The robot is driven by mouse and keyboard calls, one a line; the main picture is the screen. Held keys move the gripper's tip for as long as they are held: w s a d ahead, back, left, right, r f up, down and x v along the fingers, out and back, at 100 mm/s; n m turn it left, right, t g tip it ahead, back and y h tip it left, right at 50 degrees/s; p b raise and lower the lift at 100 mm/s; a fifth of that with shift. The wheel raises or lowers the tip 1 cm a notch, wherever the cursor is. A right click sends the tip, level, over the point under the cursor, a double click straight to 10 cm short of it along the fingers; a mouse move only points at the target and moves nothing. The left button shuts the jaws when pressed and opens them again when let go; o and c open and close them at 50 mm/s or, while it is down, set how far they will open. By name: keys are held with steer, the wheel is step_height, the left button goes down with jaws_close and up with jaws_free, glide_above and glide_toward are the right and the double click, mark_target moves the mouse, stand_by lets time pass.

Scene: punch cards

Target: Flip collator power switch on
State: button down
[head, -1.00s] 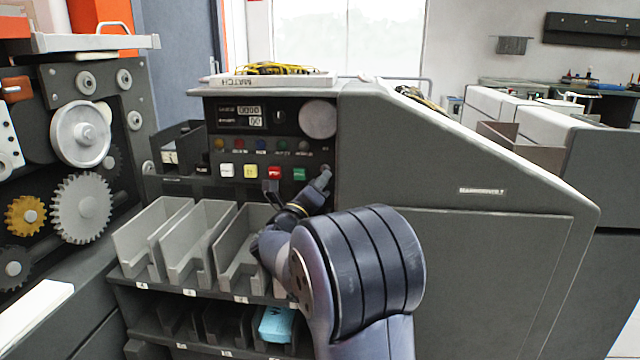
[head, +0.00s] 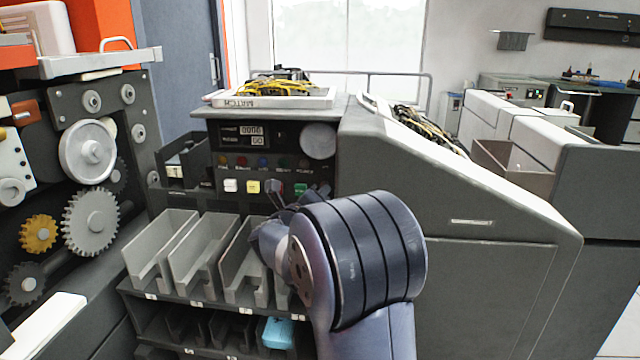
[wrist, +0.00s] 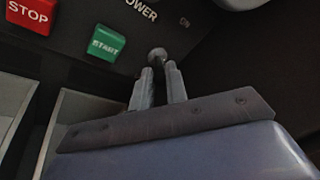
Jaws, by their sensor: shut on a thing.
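The collator's power switch (wrist: 157,56) shows in the wrist view as a dark lever with a round knob, beside the POWER label and the green START button (wrist: 106,43). My gripper (wrist: 159,76) has its two fingers close around the lever, just below the knob, and is shut on it. In the head view my gripper is at the lower right of the control panel (head: 228,165), largely hidden by my arm. The switch cannot be made out clearly there, and I cannot tell its on or off position.
The red STOP button (wrist: 30,12) is left of START in the wrist view. Grey card bins (head: 160,250) stand below the panel, with a blue item (head: 277,332) on the lower shelf. A tray of yellow wires (head: 275,98) sits on top.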

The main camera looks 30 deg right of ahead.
step_height(320, 180, up, 3)
steer(key=n+g+y+p, duration=0.1)
steer(key=g+y+p, duration=0.2)
steer(key=p, duration=1.5)
steer(key=shift+w+d+y+p, duration=0.1)
steer(key=shift+y+p, duration=0.2)
steer(key=g+y+p, duration=0.1)
steer(key=p, duration=0.4)
steer(key=shift+w+r+n+p, duration=0.1)
steer(key=shift+r+n+p, duration=0.1)
steer(key=shift+n+p, duration=0.15)
steer(key=g+p, duration=0.1)
steer(key=p, duration=0.4)
steer(key=shift+w+d+f+y, duration=0.1)
steer(key=shift+f+y, duration=0.05)
steer(key=shift+y, duration=0.25)
steer(key=c, duration=1.5)
jaws_free()
steer(key=v, duration=1)
steer(key=shift+a+r, duration=0.25)
steer(key=shift+r, duration=0.05)
